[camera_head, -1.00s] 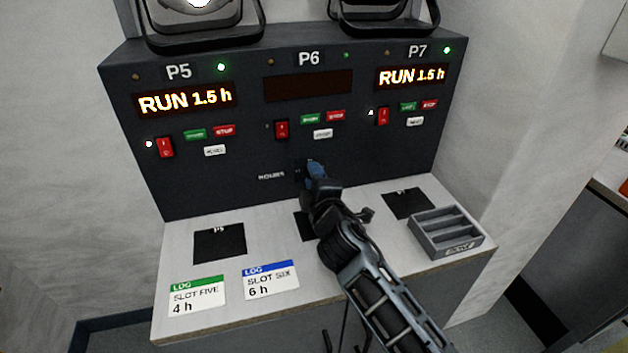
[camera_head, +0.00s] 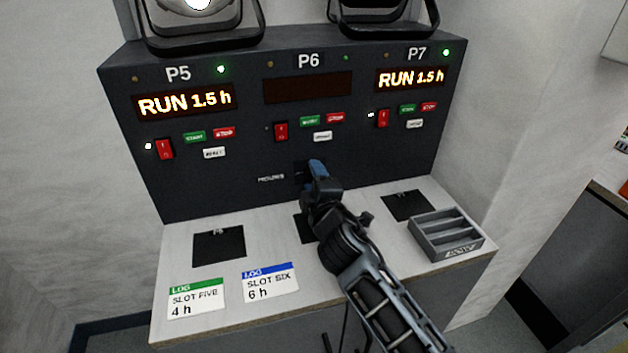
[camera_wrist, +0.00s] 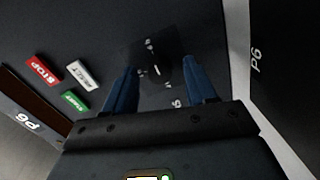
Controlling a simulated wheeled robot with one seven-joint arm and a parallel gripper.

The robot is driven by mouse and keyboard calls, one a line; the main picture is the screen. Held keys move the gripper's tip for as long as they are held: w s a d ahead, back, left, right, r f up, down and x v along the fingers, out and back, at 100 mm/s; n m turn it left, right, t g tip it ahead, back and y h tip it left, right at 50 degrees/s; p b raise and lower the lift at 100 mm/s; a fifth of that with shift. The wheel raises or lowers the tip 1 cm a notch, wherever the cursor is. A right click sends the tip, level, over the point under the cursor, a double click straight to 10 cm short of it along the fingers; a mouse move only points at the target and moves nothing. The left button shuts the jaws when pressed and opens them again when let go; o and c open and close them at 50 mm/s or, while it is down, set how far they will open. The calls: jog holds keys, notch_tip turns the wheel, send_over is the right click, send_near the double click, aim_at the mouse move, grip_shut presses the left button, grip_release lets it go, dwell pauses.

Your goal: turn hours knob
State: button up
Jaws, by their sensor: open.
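The hours knob (camera_wrist: 158,72) is a dark round dial on the dark control panel (camera_head: 230,170). In the wrist view it shows between and beyond the two blue fingers, with small white marks around it. My gripper (camera_head: 314,168) is at the panel just right of the HOURS label (camera_head: 271,178); it also shows in the wrist view (camera_wrist: 155,85). The fingers are apart, one on each side of the knob, and I cannot tell whether they touch it. In the head view the gripper hides most of the knob.
Above the knob are the dark P6 display (camera_head: 308,87), a red switch (camera_head: 281,131) and small buttons. P5 (camera_head: 186,101) and P7 (camera_head: 411,78) displays read RUN 1.5 h. Log cards (camera_head: 270,283) and a grey tray (camera_head: 446,238) are on the shelf. Lamps stand on top.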

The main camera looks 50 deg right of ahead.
jog(key=b+v, duration=0.1)
jog(key=v, duration=0.6)
jog(key=shift+s+a+b, duration=0.25)
jog(key=shift+s+b, duration=0.05)
jog(key=shift+s, duration=0.05)
dwell(0.4)
